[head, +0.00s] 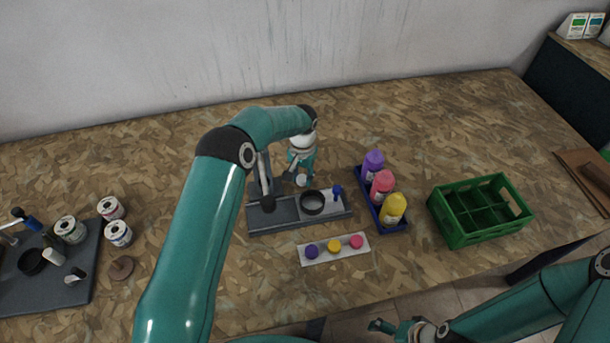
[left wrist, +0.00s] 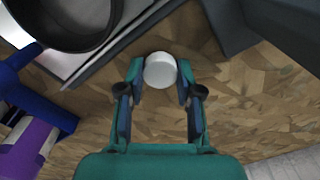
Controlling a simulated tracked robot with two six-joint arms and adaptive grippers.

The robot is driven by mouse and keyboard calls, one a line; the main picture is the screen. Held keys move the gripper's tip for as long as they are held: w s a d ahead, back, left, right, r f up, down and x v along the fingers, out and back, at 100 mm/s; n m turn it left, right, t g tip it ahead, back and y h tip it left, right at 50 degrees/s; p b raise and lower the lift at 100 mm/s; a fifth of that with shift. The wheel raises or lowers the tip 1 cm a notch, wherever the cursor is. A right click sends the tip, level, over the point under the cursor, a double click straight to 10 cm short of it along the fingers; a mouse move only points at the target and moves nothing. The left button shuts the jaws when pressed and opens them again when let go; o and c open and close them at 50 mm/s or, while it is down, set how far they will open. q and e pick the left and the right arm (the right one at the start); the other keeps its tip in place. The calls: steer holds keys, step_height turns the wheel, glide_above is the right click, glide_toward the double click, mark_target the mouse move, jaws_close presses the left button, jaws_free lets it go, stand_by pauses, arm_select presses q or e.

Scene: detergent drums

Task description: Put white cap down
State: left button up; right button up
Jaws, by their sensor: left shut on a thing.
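The white cap (left wrist: 160,70) is between the two fingertips of my left gripper (left wrist: 160,82), which is shut on it. In the head view the white cap (head: 301,180) shows small just below my left gripper (head: 298,172), behind the grey fixture (head: 280,216). I cannot tell whether the cap touches the table. My right gripper (head: 385,328) is at the bottom edge, too small to read.
The fixture carries a black ring (head: 313,203) and a blue knob (head: 337,190). A blue tray (head: 394,226) holds purple, pink and yellow bottles. A green crate (head: 460,232) stands right. Tins (head: 70,229) stand left. The table behind the bottles is clear.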

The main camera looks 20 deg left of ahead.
arm_select(q)
steer(key=shift+f, duration=0.15)
steer(key=shift+f, duration=0.1)
steer(key=o, duration=0.7)
steer(key=shift+r, duration=0.25)
